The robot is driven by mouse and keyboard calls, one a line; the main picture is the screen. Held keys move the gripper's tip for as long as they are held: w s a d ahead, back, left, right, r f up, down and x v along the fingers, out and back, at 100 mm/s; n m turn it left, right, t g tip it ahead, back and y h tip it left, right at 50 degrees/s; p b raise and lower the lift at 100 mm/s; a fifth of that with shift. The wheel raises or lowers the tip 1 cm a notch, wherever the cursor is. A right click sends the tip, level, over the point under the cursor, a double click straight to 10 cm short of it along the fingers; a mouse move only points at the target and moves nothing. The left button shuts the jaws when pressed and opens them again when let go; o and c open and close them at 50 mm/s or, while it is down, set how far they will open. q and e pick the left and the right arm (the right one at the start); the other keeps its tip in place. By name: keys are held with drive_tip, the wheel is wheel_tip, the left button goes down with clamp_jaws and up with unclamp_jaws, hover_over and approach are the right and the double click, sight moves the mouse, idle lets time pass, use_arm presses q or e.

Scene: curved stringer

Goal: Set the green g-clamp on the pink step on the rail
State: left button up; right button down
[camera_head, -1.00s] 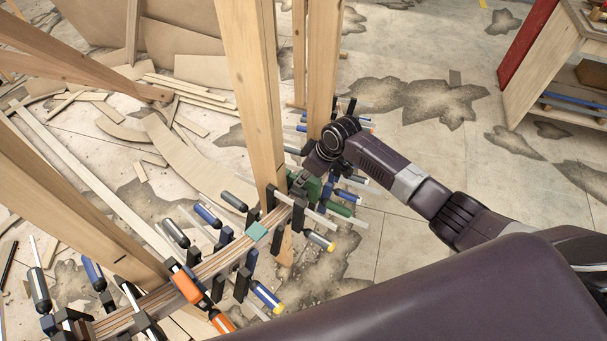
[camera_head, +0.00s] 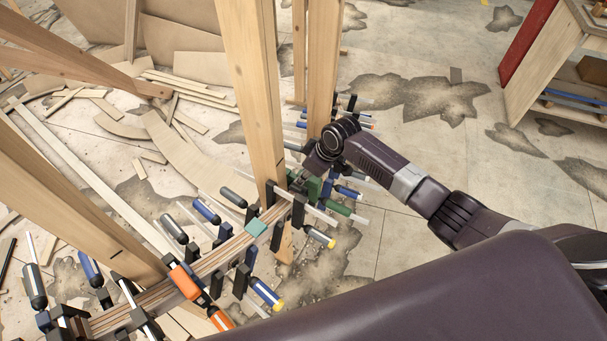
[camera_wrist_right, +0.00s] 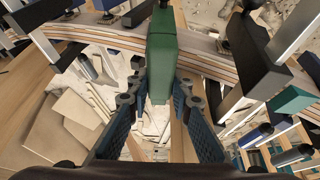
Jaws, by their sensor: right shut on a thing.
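The green g-clamp (camera_wrist_right: 160,55) is between the fingers of my right gripper (camera_wrist_right: 160,88) in the right wrist view, its green body upright in front of the layered wooden rail (camera_wrist_right: 105,37). My right gripper is shut on it. In the head view the right gripper (camera_head: 310,172) is at the rail, just right of a wooden post, and partly hides the clamp (camera_head: 314,190). Whether the clamp touches the rail is unclear. A teal step (camera_head: 256,228) sits on the rail left of the gripper. I cannot make out a pink step. My left gripper is not in view.
Several clamps with blue, black and orange handles (camera_head: 185,282) crowd the rail on both sides. Tall wooden posts (camera_head: 252,90) stand close to my right gripper. Wood offcuts (camera_head: 180,155) lie on the floor at left. The floor at right is open.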

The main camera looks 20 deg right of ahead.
drive_tip(key=shift+f+b, duration=0.65)
drive_tip(key=shift+f, duration=0.25)
drive_tip(key=shift+f, duration=0.15)
drive_tip(key=shift+f, duration=0.3)
drive_tip(key=c, duration=1.7)
unclamp_jaws()
drive_tip(key=shift+f, duration=0.15)
drive_tip(key=shift+o, duration=0.2)
drive_tip(key=shift+s, duration=0.1)
drive_tip(key=v, duration=1.2)
